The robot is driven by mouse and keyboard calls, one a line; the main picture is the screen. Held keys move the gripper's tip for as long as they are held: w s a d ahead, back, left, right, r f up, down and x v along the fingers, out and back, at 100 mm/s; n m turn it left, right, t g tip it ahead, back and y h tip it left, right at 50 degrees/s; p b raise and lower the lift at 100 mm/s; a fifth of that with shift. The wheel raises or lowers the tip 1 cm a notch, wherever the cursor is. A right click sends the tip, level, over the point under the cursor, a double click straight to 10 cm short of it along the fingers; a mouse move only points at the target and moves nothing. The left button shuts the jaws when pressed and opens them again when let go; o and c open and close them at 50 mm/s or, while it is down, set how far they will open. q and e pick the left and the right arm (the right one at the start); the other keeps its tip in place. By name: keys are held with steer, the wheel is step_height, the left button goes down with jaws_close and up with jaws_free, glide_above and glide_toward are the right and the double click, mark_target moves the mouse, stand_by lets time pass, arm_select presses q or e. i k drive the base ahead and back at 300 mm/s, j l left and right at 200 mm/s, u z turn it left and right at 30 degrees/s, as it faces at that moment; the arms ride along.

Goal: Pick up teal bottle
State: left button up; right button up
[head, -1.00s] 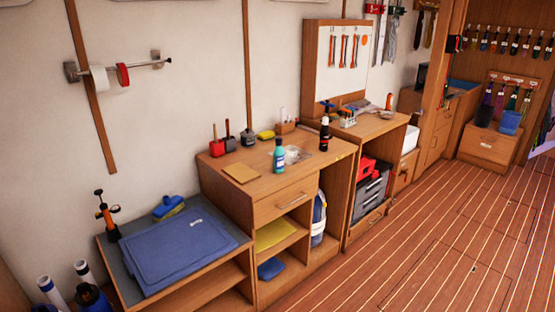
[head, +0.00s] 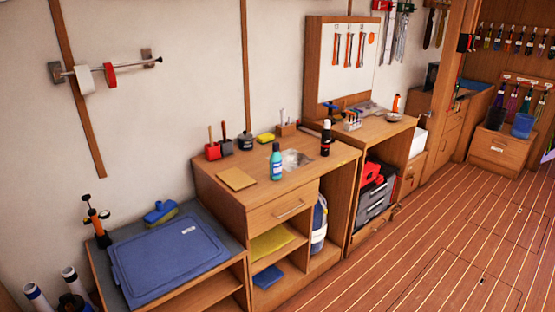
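The teal bottle (head: 276,163) stands upright on the wooden cabinet top (head: 227,199), near the middle of that surface. It has a dark cap and a light label. A clear crumpled item (head: 294,158) lies just behind it to the right. Neither of my grippers shows in the head view.
A black bottle (head: 326,138) stands to the right, and a tan flat piece (head: 237,179) lies to the left. Brushes (head: 213,148), a dark pot (head: 246,140) and a yellow sponge (head: 266,137) line the back. The wooden floor (head: 430,240) in front is clear.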

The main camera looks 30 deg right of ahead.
mark_target(276, 158)
steer(key=i+l, duration=0.25)
steer(key=l, duration=0.3)
steer(key=i+l+u, duration=0.15)
steer(key=l, duration=0.45)
steer(key=i+l, duration=0.25)
steer(key=l, duration=0.3)
steer(key=i+l+u, duration=0.15)
steer(key=l, duration=0.45)
steer(key=i+l, duration=0.25)
steer(key=l, duration=0.35)
steer(key=i+l+u, duration=0.15)
steer(key=l, duration=0.45)
steer(key=i+l, duration=0.15)
steer(key=l, duration=0.5)
steer(key=i+l+u, duration=0.15)
steer(key=l, duration=0.45)
